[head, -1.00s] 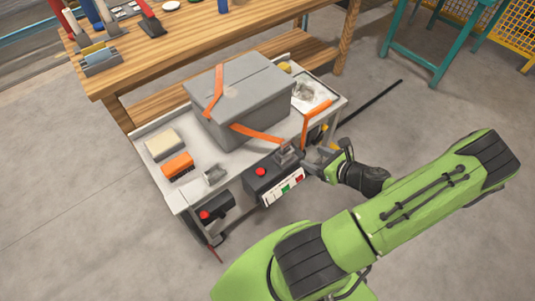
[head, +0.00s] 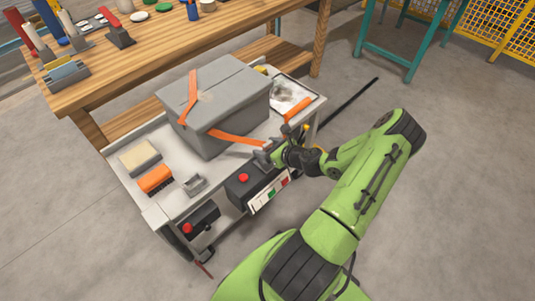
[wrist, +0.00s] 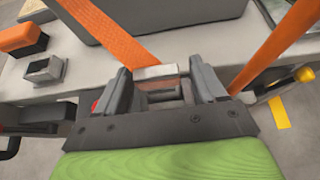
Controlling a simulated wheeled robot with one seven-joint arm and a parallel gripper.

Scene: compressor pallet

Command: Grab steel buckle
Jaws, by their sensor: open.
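The steel buckle (wrist: 155,73) shows in the wrist view as a pale metal bar with a darker frame, at the end of an orange strap (wrist: 112,30). My gripper (wrist: 162,84) is open, with one grey finger on each side of the buckle. I cannot tell whether either finger touches it. In the head view my gripper (head: 268,154) is at the front edge of the cart, where the orange strap (head: 236,137) ends. There the gripper largely hides the buckle.
The strapped grey case (head: 225,110) stands on the pale cart (head: 135,183). A small metal block (head: 194,184), an orange-topped brush (head: 155,179) and a control box with a red button (head: 244,178) are nearby. A wooden bench (head: 130,68) stands behind.

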